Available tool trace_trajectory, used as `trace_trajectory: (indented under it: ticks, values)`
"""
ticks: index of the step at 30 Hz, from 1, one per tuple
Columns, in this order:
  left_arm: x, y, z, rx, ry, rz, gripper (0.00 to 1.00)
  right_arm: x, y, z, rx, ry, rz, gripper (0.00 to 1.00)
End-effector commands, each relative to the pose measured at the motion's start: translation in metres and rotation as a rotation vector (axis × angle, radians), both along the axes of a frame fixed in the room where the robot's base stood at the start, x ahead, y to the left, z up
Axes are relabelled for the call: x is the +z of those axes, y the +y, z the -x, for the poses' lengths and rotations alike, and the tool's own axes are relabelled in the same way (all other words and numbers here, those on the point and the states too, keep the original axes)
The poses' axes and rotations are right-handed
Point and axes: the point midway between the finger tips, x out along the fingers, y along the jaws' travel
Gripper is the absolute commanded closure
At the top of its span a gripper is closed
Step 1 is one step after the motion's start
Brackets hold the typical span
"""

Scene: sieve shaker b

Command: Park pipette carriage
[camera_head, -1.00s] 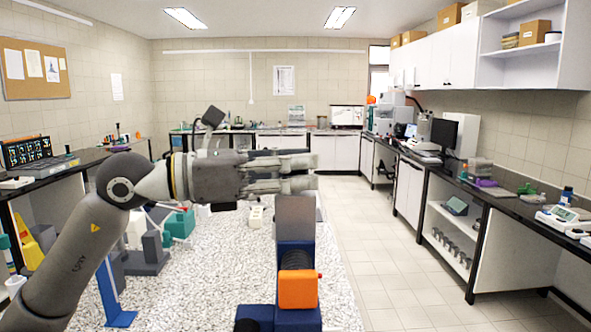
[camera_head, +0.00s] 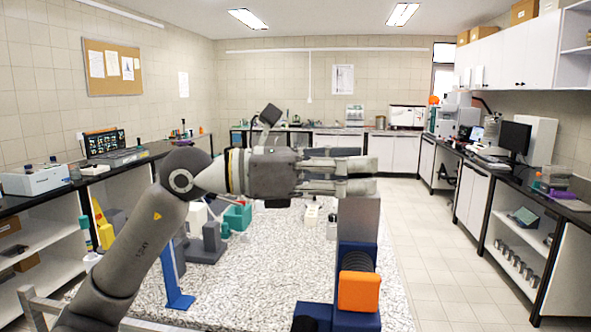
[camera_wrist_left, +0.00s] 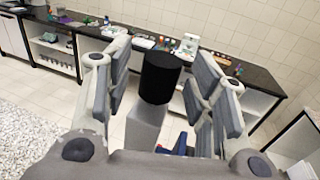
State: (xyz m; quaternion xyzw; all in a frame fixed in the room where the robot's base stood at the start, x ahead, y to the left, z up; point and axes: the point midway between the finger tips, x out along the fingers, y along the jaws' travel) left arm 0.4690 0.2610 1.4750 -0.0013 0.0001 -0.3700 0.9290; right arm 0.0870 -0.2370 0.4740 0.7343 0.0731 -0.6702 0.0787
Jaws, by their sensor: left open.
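A device with a blue body, an orange block (camera_head: 359,291) and a grey upright (camera_head: 358,217) stands at the near right end of the speckled table. It may be the pipette carriage; I cannot tell for sure. My left gripper (camera_head: 366,175) is level at the top of the upright in the head view and hides its top. In the left wrist view a black cylinder (camera_wrist_left: 160,78) on a grey post (camera_wrist_left: 146,125) stands between the spread fingers, with a gap on both sides. The gripper is open and holds nothing. My right gripper is out of view.
A blue stand (camera_head: 174,280) and grey and teal equipment (camera_head: 238,216) sit on the left part of the speckled table (camera_head: 262,275). Dark-topped benches line both side walls. The tiled floor (camera_head: 425,230) right of the table is clear.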

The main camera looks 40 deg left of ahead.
Motion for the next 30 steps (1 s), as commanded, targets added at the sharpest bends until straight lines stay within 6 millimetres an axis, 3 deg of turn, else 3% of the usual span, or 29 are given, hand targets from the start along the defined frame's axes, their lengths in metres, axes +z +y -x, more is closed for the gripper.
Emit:
trace_trajectory:
  ticks: [21, 30]
  values:
    - [0.001, 0.060, 0.065, -0.002, -0.001, 0.000, 0.49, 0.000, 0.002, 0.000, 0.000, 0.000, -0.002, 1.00]
    - [0.000, 0.068, 0.074, -0.002, -0.001, -0.002, 0.49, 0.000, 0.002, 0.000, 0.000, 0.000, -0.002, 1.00]
